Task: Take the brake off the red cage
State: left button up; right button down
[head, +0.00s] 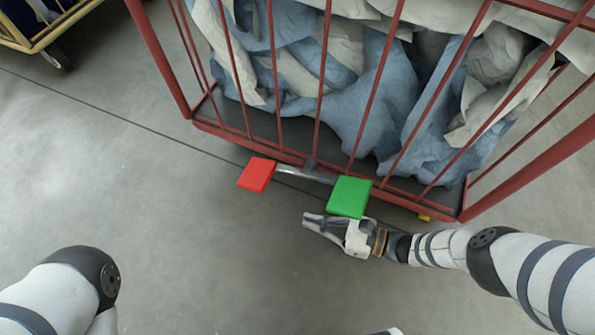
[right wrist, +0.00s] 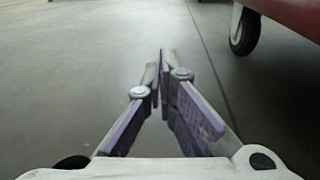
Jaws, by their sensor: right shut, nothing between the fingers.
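The red cage (head: 318,70) stands in front of me, filled with blue and white cloth. At its near lower edge is a metal bar (head: 306,174) with a red pedal (head: 257,174) on its left end and a green pedal (head: 349,197) on its right end. I cannot tell which pedal is lower. My right gripper (head: 306,220) is shut and empty, on the near side of the green pedal, pointing left. I cannot tell if it touches the pedal. The right wrist view shows its fingers together (right wrist: 162,58). My left gripper is out of view.
A cage wheel (right wrist: 243,28) and the red base edge (right wrist: 297,12) show at upper right in the right wrist view. A yellow cart (head: 38,35) stands at the far left. The grey floor (head: 150,200) left of the cage is clear.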

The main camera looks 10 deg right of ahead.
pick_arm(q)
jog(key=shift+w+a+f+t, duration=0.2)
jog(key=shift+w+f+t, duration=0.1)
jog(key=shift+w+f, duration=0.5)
pick_arm(e)
jog(key=w, duration=0.1)
jog(key=w+d+r+t, duration=0.1)
jog(key=shift+w+d+m, duration=0.15)
jog(key=shift+w+m, duration=0.15)
pick_arm(q)
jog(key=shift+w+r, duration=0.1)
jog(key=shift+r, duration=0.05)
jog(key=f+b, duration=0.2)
jog(key=b, duration=0.1)
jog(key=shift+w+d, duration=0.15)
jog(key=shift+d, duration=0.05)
pick_arm(e)
jog(key=w+a+r, duration=0.3)
jog(key=w+a, duration=0.3)
jog(key=a, duration=0.3)
jog(key=shift+w, duration=0.25)
